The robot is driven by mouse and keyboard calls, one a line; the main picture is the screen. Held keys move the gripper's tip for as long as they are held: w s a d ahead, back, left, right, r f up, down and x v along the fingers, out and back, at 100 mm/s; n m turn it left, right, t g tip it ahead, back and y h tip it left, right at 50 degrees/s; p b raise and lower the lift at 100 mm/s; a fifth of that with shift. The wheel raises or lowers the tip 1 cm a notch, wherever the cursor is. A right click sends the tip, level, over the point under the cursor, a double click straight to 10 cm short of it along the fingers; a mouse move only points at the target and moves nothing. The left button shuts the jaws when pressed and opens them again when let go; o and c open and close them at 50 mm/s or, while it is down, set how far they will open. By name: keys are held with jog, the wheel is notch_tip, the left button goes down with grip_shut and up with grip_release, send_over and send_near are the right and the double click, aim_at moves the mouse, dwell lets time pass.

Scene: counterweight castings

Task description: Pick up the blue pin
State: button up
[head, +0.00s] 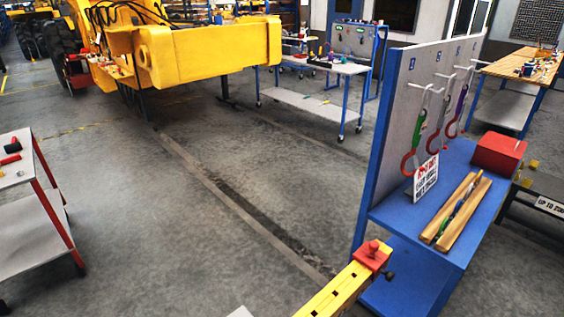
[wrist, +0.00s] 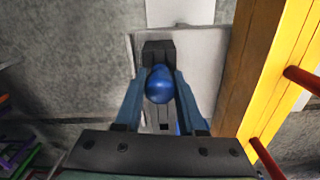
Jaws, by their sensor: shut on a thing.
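The blue pin (wrist: 158,86) shows in the wrist view as a rounded, glossy blue head. My gripper (wrist: 160,77) is shut on it, with one finger at the left and one at the right of the head. The lower part of the pin is mostly hidden; a little blue shows below by the right finger. A dark grey block (wrist: 158,50) lies right behind and under the pin; I cannot tell whether the pin is still seated in it. Neither the pin nor my gripper shows in the head view.
A yellow beam (wrist: 262,65) with red pins (wrist: 303,77) runs close at the right in the wrist view. A pale plate (wrist: 203,60) lies beneath. In the head view, a blue rack (head: 415,255) stands at the right, and open floor (head: 150,230) lies left.

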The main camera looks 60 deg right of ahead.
grip_shut()
notch_tip(320, 180, up, 10)
jog(key=shift+r+p, duration=0.25)
jog(key=shift+p, duration=0.15)
jog(key=shift+w+r+p, duration=0.1)
jog(key=shift+r+p, duration=0.2)
jog(key=shift+p, duration=0.55)
jog(key=p, duration=0.3)
jog(key=shift+r, duration=0.2)
jog(key=shift+p, duration=0.85)
jog(key=shift+f+p, duration=0.1)
jog(key=shift+p, duration=0.4)
jog(key=shift+f+p, duration=0.2)
jog(key=shift+p, duration=0.2)
